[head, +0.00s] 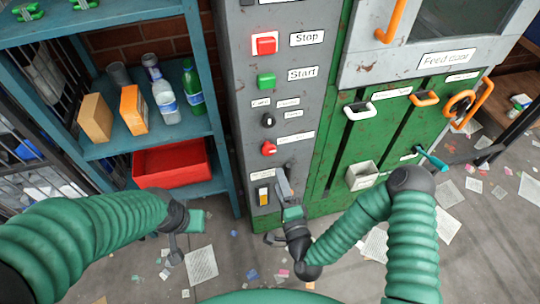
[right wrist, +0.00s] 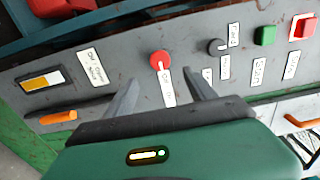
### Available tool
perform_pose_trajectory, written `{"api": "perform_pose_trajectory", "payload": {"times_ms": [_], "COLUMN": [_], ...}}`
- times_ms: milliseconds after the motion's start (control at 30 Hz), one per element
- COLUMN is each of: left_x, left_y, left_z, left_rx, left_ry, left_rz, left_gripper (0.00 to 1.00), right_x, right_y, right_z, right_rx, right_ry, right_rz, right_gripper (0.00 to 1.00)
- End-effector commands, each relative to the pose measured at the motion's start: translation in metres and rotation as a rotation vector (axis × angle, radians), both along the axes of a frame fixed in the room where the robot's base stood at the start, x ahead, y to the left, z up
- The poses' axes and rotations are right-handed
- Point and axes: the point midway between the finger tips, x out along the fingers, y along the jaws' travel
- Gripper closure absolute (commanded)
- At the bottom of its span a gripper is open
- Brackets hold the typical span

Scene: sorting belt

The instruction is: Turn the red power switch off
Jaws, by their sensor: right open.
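The red power switch (head: 268,148) is a small round red knob low on the grey control panel, with a white label beside it. It also shows in the right wrist view (right wrist: 160,60), ahead of and between the fingers. My right gripper (head: 284,175) is open and empty, just below the switch in the head view. Its two grey fingers (right wrist: 160,88) point at the panel and appear apart from the knob. My left gripper (head: 172,247) hangs low in front of the shelf, away from the panel; its finger opening is unclear.
Above the switch are a black knob (head: 268,120), a green Start button (head: 266,80) and a red Stop button (head: 265,44). A yellow-and-white rocker (head: 263,196) sits below. A teal shelf (head: 150,142) with a red bin (head: 170,166) stands left. Papers litter the floor.

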Motion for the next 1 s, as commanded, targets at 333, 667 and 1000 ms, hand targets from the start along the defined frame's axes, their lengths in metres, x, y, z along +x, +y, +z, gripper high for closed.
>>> {"api": "perform_pose_trajectory", "payload": {"times_ms": [333,667,1000], "left_x": [0.0,0.0,0.0], "left_y": [0.0,0.0,0.0], "left_z": [-0.003,-0.005,-0.005], "left_rx": [0.0,0.0,0.0], "left_ry": [0.001,0.001,0.001], "left_rz": [0.0,0.0,0.0], "left_gripper": [1.0,1.0,1.0], "right_x": [0.086,0.114,0.113], "right_y": [0.023,0.031,0.031], "right_z": [0.0,-0.001,-0.001], "right_rx": [-0.003,-0.003,-0.005], "right_ry": [-0.002,0.001,0.002], "right_rz": [0.0,0.002,0.001], "right_gripper": [0.35,0.35,0.59]}}
